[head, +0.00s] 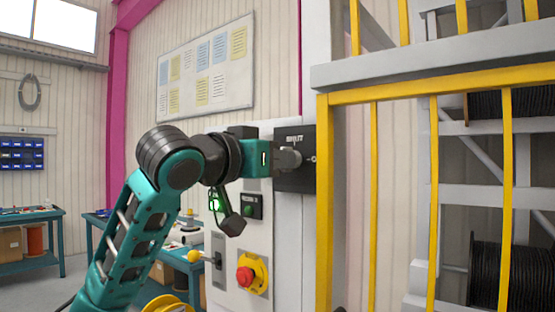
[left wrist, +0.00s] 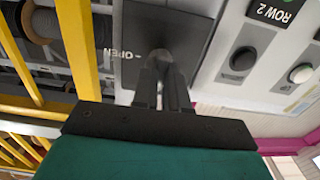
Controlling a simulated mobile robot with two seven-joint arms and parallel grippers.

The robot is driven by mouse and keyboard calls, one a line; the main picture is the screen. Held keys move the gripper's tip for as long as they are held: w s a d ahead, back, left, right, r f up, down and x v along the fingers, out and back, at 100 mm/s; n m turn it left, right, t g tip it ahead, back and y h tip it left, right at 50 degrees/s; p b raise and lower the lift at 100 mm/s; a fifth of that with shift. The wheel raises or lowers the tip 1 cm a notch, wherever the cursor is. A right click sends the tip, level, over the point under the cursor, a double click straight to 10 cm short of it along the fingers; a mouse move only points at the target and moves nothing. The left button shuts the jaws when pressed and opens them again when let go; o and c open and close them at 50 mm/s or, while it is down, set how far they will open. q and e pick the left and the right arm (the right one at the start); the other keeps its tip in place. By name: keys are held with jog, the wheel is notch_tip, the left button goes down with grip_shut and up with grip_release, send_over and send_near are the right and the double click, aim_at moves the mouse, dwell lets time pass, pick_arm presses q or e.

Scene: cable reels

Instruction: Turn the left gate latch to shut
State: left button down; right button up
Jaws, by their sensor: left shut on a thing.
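The left gate latch is a dark square plate (head: 295,178) with a grey knob (head: 291,158), on the side of the white cabinet by the yellow gate. The word SHUT shows at the plate's top in the head view. In the left wrist view the plate (left wrist: 195,30) carries the word OPEN beside the knob (left wrist: 158,60). My left gripper (head: 280,160) is level with the plate, shut on the knob; its two dark fingers (left wrist: 161,82) are around it in the left wrist view. The fingers partly hide the knob, so its exact turn is hard to tell. My right gripper is not in view.
The white cabinet (head: 285,250) has a red emergency button (head: 245,276) on yellow and a lever with a yellow ball (head: 194,256), below my arm. The yellow gate frame (head: 324,200) stands close right of the latch. Black cable reels (head: 500,270) sit on racks behind.

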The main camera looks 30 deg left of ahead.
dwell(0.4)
pick_arm(q)
jog(key=c, duration=1.2)
grip_release()
jog(key=shift+o, duration=0.2)
jog(key=s+a+b, duration=0.1)
jog(key=s+b, duration=0.1)
jog(key=s, duration=1.1)
